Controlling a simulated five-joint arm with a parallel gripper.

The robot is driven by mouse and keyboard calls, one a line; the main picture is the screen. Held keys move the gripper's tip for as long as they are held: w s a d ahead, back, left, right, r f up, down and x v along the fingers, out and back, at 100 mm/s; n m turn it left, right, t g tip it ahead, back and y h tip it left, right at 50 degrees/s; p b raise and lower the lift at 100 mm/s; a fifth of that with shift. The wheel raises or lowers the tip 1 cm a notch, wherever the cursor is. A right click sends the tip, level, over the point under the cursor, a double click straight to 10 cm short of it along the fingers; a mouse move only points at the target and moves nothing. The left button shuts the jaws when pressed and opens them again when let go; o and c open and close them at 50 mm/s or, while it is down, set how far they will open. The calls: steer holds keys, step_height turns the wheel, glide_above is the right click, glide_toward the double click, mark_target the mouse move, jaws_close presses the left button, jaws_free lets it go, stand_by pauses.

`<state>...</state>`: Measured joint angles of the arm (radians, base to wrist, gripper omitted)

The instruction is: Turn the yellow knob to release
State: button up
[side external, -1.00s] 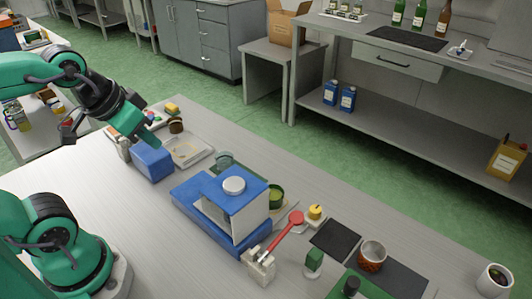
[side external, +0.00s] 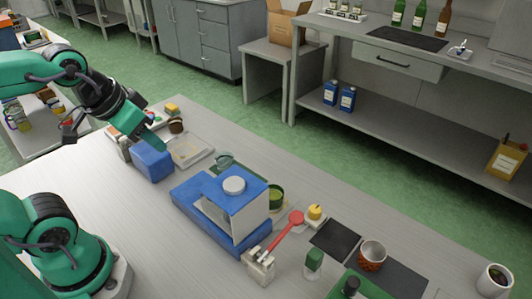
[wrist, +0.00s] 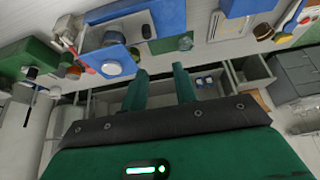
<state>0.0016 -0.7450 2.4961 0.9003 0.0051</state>
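The yellow knob (side external: 315,212) stands on a small pale base near the right-hand end of the blue machine (side external: 240,212), just beyond the round head of a red lever (side external: 288,229). My gripper (side external: 152,142) is far to the left of the knob, raised above the blue block (side external: 152,162) at the table's back left. In the wrist view my gripper (wrist: 160,72) shows two green fingers spread apart with nothing between them. I cannot pick out the knob surely in that view.
A shallow tray (side external: 203,155) lies beside the blue block. A green cup (side external: 276,196), dark mats (side external: 335,238), a metal-and-orange cup (side external: 372,255) and a white mug (side external: 495,280) stand along the right.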

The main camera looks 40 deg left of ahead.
steer(key=o, duration=0.4)
steer(key=shift+w+d+r, duration=0.1)
steer(key=shift+w, duration=0.1)
steer(key=shift+c, duration=0.2)
steer(key=shift+w+d+m, duration=0.1)
steer(key=shift+w+m, duration=0.15)
steer(key=shift+m, duration=0.15)
steer(key=w+d+f+m+g, duration=0.1)
steer(key=w+d+m, duration=0.4)
steer(key=w, duration=0.2)
steer(key=w+d+m+g, duration=0.2)
steer(key=w+d+m, duration=0.2)
steer(key=w, duration=0.3)
steer(key=w+d+f+m, duration=0.3)
steer(key=d+f, duration=0.1)
steer(key=w+d+f+m+g, duration=0.1)
steer(key=w+d+f+m, duration=0.2)
steer(key=d+f, duration=0.1)
steer(key=w+d+f+m+g, duration=0.1)
steer(key=w+d+f+m, duration=0.2)
steer(key=d, duration=0.3)
steer(key=shift+f+m, duration=0.3)
steer(key=shift+f, duration=0.5)
steer(key=shift+w+d+f, duration=0.15)
steer(key=shift+d+f, duration=0.2)
steer(key=shift+d, duration=0.05)
steer(key=shift+f, duration=0.15)
